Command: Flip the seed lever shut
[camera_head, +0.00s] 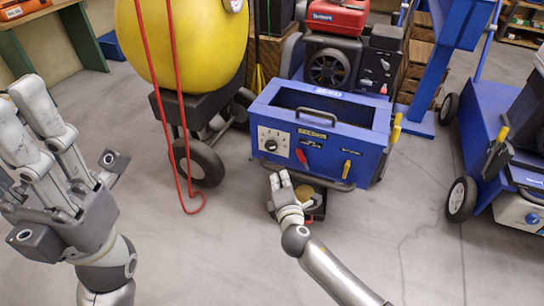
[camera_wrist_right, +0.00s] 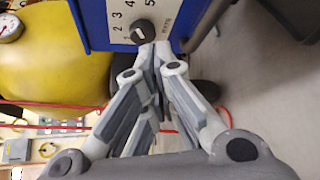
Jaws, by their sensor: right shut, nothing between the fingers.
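The small labels are too blurred to tell which lever is the seed lever. My right gripper (camera_head: 279,180) is shut and empty, just below the front panel, under the dial and left of both levers. In the right wrist view its fingertips (camera_wrist_right: 161,52) meet below the black dial knob (camera_wrist_right: 143,32); no lever shows there. My left gripper (camera_head: 22,100) is at the far left, away from the box; its finger gap is unclear.
A yellow tank (camera_head: 195,45) on a wheeled cart with a red hose (camera_head: 180,130) stands left of the box. A red engine (camera_head: 337,18) is behind it. Another blue wheeled machine (camera_head: 475,140) stands at the right.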

